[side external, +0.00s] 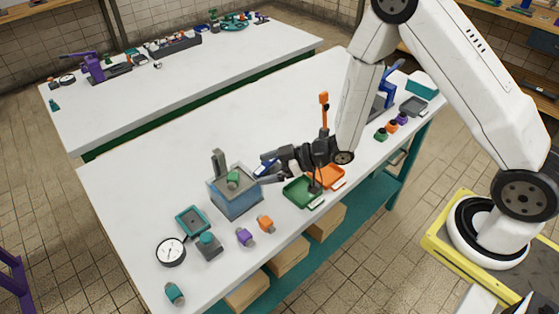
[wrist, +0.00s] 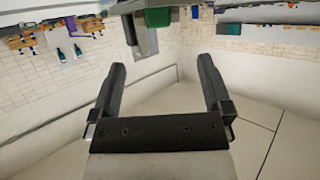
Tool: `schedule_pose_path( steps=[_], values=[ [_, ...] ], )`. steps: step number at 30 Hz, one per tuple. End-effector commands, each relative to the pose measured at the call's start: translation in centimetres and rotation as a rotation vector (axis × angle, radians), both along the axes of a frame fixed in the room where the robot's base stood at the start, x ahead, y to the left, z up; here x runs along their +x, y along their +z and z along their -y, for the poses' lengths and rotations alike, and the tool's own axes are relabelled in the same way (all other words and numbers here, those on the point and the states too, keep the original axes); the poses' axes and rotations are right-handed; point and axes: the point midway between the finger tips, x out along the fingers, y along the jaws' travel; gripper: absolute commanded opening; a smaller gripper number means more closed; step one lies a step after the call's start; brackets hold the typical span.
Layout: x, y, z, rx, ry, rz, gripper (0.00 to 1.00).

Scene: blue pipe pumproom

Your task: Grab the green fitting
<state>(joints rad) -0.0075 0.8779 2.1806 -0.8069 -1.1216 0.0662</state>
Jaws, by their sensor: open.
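A green fitting (side external: 233,178) sits on top of the blue-grey box (side external: 236,201) at the front of the near bench. In the wrist view a green piece (wrist: 157,17) shows at the top edge, beyond the fingertips and roughly in line with the gap between them. My gripper (side external: 262,172) is level, to the right of the box, and points left towards the fitting. Another green fitting (side external: 381,134) stands far right on the bench, beside orange and purple ones.
A grey upright piece (side external: 219,162) rises behind the fitting on the box. Green (side external: 297,192) and orange (side external: 333,181) trays lie below my wrist. Purple (side external: 245,237) and orange (side external: 266,223) fittings, a gauge (side external: 171,251) and a teal tray (side external: 193,220) lie nearby.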

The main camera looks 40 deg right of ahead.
Motion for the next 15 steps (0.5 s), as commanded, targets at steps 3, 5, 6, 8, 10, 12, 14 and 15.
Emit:
schedule_pose_path(
  steps=[3,5,6,8,10,12,14,15],
  values=[
    [0.3,-0.1,-0.3,-0.001,0.0,0.001,1.0],
    [0.5,-0.3,-0.5,-0.001,0.0,0.0,1.0],
    [0.7,-0.4,-0.7,-0.001,0.0,0.0,1.0],
    [1.1,-0.6,-1.1,-0.001,0.001,0.001,1.0],
    [1.4,-0.8,-1.4,-0.001,0.0,0.0,1.0],
    [1.7,-0.9,-1.6,-0.002,-0.001,0.0,1.0],
    [1.7,-1.0,-1.7,-0.002,-0.001,0.0,1.0],
    [1.8,-1.0,-1.7,-0.003,-0.001,0.0,1.0]
  ],
)
